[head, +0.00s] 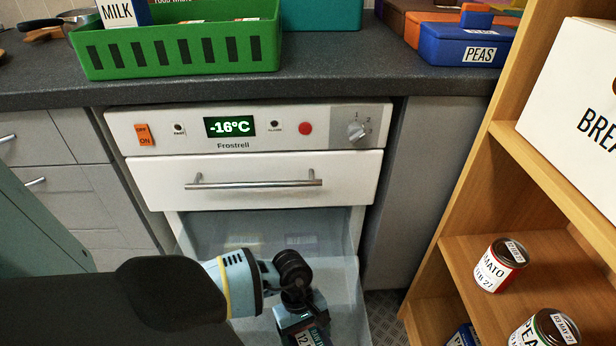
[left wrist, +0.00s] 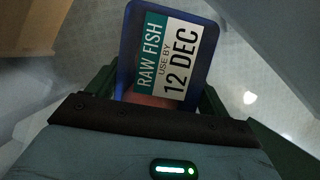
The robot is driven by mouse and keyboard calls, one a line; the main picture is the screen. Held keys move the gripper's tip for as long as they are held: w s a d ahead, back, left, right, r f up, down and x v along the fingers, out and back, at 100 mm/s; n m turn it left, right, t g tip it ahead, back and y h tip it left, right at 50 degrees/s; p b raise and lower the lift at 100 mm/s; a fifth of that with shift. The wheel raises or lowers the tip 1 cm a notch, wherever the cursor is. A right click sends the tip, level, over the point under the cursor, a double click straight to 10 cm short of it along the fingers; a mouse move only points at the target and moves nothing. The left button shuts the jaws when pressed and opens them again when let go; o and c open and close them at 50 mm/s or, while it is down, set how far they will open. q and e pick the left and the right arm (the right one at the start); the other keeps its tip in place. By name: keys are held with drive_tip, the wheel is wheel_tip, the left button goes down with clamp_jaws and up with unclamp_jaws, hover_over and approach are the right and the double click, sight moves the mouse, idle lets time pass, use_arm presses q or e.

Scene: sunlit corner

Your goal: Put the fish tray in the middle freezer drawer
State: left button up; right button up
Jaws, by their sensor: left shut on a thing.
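The fish tray (left wrist: 175,60) is blue with a label reading "RAW FISH, USE BY 12 DEC". In the left wrist view my left gripper (left wrist: 160,95) is shut on it, with a green finger at each side. In the head view my left gripper (head: 300,318) and part of the tray (head: 318,338) are at the bottom edge, over a pulled-out, see-through freezer drawer (head: 343,270). This open drawer lies below a closed white drawer front (head: 250,172) with a bar handle. The open drawer's front is out of view. I cannot tell whether the tray touches it. My right gripper is not in view.
The freezer panel (head: 250,128) shows -16°C. A wooden shelf (head: 465,220) with cans, including a tomato can (head: 500,265), stands close on the right. The worktop (head: 330,75) above carries a green crate (head: 180,45) and a blue peas box (head: 465,45).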

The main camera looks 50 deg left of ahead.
use_arm(q)
drive_tip(key=shift+f, duration=0.2)
drive_tip(key=o, duration=1.2)
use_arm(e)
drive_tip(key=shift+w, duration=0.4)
use_arm(q)
drive_tip(key=shift+w+r, duration=0.1)
drive_tip(key=shift+r, duration=0.2)
drive_tip(key=p+v, duration=0.2)
drive_tip(key=v, duration=0.8)
drive_tip(key=shift+a+r, duration=0.1)
drive_tip(key=shift+r, duration=0.05)
drive_tip(key=shift+a+r+p, duration=0.2)
drive_tip(key=shift+r+p, duration=0.15)
drive_tip(key=shift+r, duration=0.25)
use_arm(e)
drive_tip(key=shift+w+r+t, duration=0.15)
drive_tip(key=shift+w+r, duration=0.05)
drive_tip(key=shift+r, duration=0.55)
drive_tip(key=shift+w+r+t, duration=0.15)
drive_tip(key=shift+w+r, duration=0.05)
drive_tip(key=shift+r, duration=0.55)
use_arm(q)
drive_tip(key=shift+r, duration=0.1)
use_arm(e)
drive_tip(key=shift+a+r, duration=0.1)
